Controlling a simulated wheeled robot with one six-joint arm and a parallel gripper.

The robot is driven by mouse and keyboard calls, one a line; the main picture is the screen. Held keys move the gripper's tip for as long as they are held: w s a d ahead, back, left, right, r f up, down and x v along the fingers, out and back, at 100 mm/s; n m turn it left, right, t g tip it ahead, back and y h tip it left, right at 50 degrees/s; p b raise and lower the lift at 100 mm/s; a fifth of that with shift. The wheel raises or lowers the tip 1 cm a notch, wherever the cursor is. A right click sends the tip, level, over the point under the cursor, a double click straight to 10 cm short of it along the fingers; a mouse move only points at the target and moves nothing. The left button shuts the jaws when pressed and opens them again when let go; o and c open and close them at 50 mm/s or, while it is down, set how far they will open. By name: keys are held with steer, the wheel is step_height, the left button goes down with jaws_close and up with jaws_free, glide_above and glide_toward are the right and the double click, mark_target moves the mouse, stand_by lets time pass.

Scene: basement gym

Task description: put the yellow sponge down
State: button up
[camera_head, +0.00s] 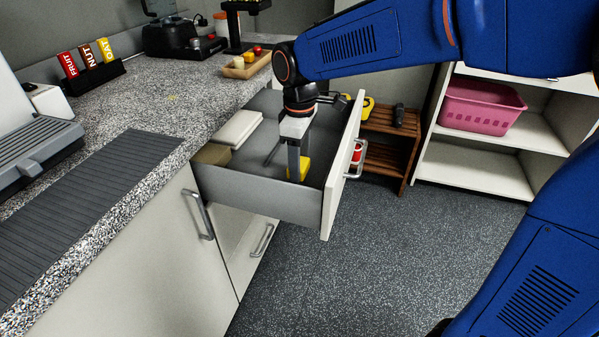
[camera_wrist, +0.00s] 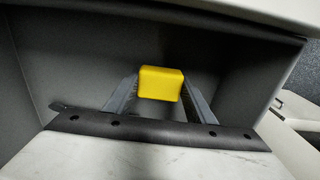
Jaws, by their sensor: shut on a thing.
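The yellow sponge (camera_head: 304,168) is between the fingers of my gripper (camera_head: 297,172), inside the open grey drawer (camera_head: 260,199). In the wrist view the sponge (camera_wrist: 160,83) sits between both fingertips of my gripper (camera_wrist: 158,92), which is shut on it. The dark drawer walls (camera_wrist: 240,50) surround it there. I cannot tell whether the sponge touches the drawer floor. In the head view the fingers hide part of the sponge.
The drawer also holds a white item (camera_head: 237,129) and a tan block (camera_head: 212,154) at its left. The drawer front (camera_head: 343,170) stands close to the right of my gripper. The speckled counter (camera_head: 150,100) is to the left. A wooden shelf (camera_head: 390,135) stands behind.

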steer(key=shift+f, duration=1.5)
steer(key=shift+f, duration=0.1)
steer(key=o, duration=1.1)
step_height(320, 180, up, 12)
steer(key=shift+f, duration=0.15)
steer(key=shift+r, duration=0.25)
